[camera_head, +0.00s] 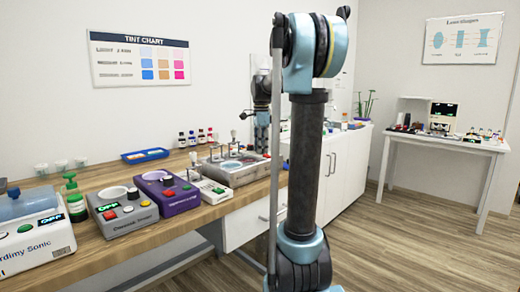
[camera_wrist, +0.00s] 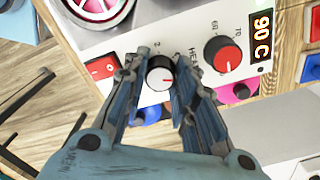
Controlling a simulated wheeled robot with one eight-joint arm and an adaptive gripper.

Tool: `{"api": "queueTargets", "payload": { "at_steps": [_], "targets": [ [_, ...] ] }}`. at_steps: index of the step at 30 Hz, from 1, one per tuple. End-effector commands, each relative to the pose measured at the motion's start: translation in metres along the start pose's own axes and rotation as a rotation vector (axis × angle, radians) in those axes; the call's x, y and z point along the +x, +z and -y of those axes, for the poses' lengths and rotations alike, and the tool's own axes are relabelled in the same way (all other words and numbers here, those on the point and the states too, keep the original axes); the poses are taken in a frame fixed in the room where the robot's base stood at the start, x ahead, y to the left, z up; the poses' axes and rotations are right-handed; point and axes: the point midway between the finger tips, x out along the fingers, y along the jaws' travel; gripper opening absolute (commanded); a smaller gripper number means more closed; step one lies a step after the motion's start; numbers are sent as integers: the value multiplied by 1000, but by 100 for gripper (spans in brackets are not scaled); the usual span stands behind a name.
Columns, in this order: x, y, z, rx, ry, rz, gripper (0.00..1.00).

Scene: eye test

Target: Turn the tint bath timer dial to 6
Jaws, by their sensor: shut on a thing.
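In the wrist view, the tint bath's pale front panel (camera_wrist: 188,20) fills the top. The timer dial (camera_wrist: 160,76), a small black knob with a whitish face, stands between the two fingers of my gripper (camera_wrist: 158,60), which is shut on it. The fingers hide much of the scale around the dial, and I cannot read its setting. In the head view, the tint bath (camera_head: 236,176) is a metal-topped box with coloured wells on the wooden counter. My gripper is not clear there.
Close right of the timer dial are a red heat knob (camera_wrist: 222,54) and a display (camera_wrist: 262,36) reading 90 C. A red rocker switch (camera_wrist: 101,67) is close on the left. In the head view, a purple device (camera_head: 168,192) and a grey device (camera_head: 121,209) stand left of the bath.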

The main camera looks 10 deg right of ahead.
Motion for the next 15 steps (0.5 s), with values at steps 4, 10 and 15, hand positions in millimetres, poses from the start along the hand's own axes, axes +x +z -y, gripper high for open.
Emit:
{"api": "queueTargets", "payload": {
  "at_steps": [4,10,15],
  "targets": [
    [0,0,-1,49,2,0,2],
    [0,0,-1,79,2,0,2],
    [0,0,-1,84,2,0,2]
  ]
}}
